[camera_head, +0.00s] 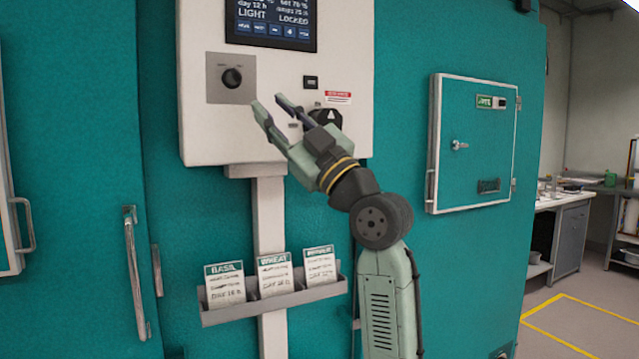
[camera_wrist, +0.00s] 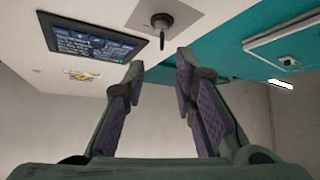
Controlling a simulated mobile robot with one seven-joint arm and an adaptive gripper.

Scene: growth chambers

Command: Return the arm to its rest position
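My gripper (camera_head: 266,103) is raised in front of the white control panel (camera_head: 215,135) in the head view, its fingers pointing up and left, below and right of the black knob (camera_head: 232,78). In the wrist view my gripper (camera_wrist: 160,72) has its two fingers spread apart with nothing between them. The knob also shows in the wrist view (camera_wrist: 162,20), beyond the fingertips. My arm (camera_head: 385,290) rises from the bottom of the head view and bends left at the wrist. Whether the fingers touch the panel cannot be told.
A screen (camera_head: 272,22) tops the panel. A card rack (camera_head: 272,309) with three labelled cards hangs below. A small teal door (camera_head: 474,150) is at right, and a long handle (camera_head: 136,275) at left. Open floor (camera_head: 570,318) and a bench (camera_head: 557,204) lie far right.

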